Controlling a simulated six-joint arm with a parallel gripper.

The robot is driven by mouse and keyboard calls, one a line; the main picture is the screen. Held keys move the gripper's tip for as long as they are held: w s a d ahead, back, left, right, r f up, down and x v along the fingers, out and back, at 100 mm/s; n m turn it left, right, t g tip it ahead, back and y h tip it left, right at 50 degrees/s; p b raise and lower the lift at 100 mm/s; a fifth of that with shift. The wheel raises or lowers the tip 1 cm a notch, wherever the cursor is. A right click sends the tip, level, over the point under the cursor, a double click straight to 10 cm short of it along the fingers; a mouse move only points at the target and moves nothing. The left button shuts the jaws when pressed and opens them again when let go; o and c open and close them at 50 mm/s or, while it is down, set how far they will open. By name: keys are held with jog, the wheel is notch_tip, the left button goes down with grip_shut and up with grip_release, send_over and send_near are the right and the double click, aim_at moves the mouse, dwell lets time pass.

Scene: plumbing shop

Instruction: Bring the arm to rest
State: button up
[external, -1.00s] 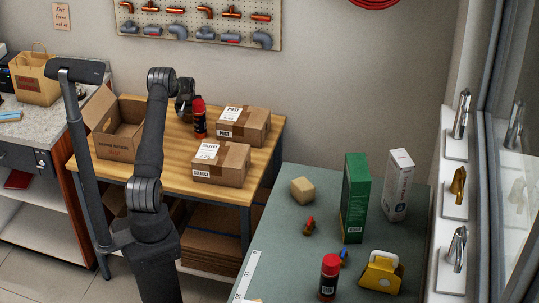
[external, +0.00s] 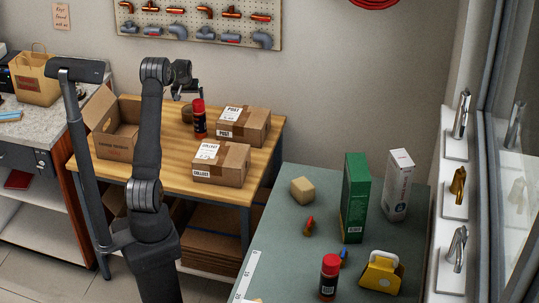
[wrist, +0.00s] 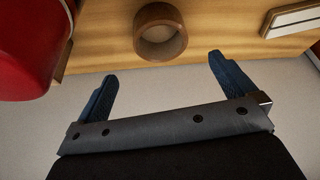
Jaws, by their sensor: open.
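My gripper (external: 188,91) is above the wooden table (external: 158,173), near its back edge. In the wrist view its two blue-grey fingers (wrist: 164,68) are spread, with nothing between them. A brown ring, which looks like a roll of tape (wrist: 138,32), stands on the table just beyond the fingertips, apart from them. In the external view the ring (external: 186,114) shows below the gripper, partly hidden by the can. A black can with a red cap (external: 198,119) stands upright beside it; its red part (wrist: 30,40) fills the wrist view's upper left corner.
Two taped parcels (external: 243,125) (external: 221,164) lie right of the can. An open carton (external: 114,146) stands at the table's left. A green-topped bench (external: 285,243) at right holds a green box (external: 355,200), a white box and small items. Air above the table is free.

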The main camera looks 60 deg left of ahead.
aim_at(191, 110)
jog(key=x, duration=1.2)
jog(key=shift+f, duration=0.1)
jog(key=shift+a+r, duration=0.1)
jog(key=shift+r, duration=1.35)
jog(key=shift+f, duration=0.1)
